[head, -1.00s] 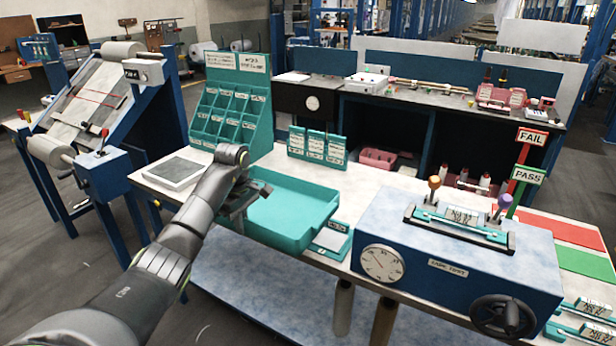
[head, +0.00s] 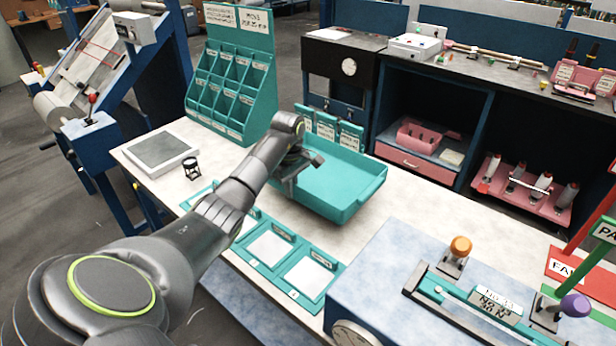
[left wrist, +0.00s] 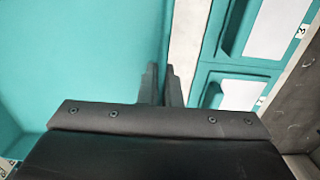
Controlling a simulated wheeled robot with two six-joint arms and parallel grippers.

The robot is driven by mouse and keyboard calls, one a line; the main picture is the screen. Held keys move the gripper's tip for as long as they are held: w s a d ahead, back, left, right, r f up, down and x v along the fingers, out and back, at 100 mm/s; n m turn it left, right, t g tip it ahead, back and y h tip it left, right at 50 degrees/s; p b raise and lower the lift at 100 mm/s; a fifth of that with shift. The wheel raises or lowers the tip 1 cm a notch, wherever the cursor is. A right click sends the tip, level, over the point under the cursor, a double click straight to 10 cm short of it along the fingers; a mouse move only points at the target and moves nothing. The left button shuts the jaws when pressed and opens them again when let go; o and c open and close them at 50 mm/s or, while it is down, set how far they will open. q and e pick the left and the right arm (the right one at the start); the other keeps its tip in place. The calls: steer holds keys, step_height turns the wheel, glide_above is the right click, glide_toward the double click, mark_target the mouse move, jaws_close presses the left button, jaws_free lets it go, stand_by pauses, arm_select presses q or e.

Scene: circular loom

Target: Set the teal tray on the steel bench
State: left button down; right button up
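The teal tray (head: 345,190) is an open, empty shallow box over the middle of the light-topped bench (head: 430,225). I cannot tell if its base touches the top. My left gripper (head: 298,172) is at the tray's left wall. In the left wrist view its two fingers (left wrist: 162,85) are close together, one on each side of the wall of the tray (left wrist: 80,55), shut on it. A second bench with a grey top (head: 480,68) stands behind; which one is the steel bench is not marked. My right gripper is out of view.
A teal pigeonhole rack (head: 232,85) and grey-topped pad (head: 160,152) stand left of the tray. Teal card frames (head: 268,248) lie in front; a blue tester (head: 385,285) stands at front right. The back bench holds a white box (head: 414,46) and pink trays (head: 577,78).

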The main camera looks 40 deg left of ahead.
mark_target(292, 211)
arm_select(q)
steer(key=shift+w+f, duration=0.25)
steer(key=shift+s+f+b, duration=0.4)
steer(key=shift+s, duration=0.05)
steer(key=shift+f, duration=0.35)
steer(key=shift+w+f+b, duration=0.2)
steer(key=shift+f+b, duration=0.45)
steer(key=shift+f, duration=0.4)
steer(key=shift+s+r, duration=0.1)
steer(key=shift+f+b, duration=0.4)
steer(key=shift+f, duration=0.05)
steer(key=c, duration=1.5)
jaws_free()
steer(key=shift+c, duration=0.2)
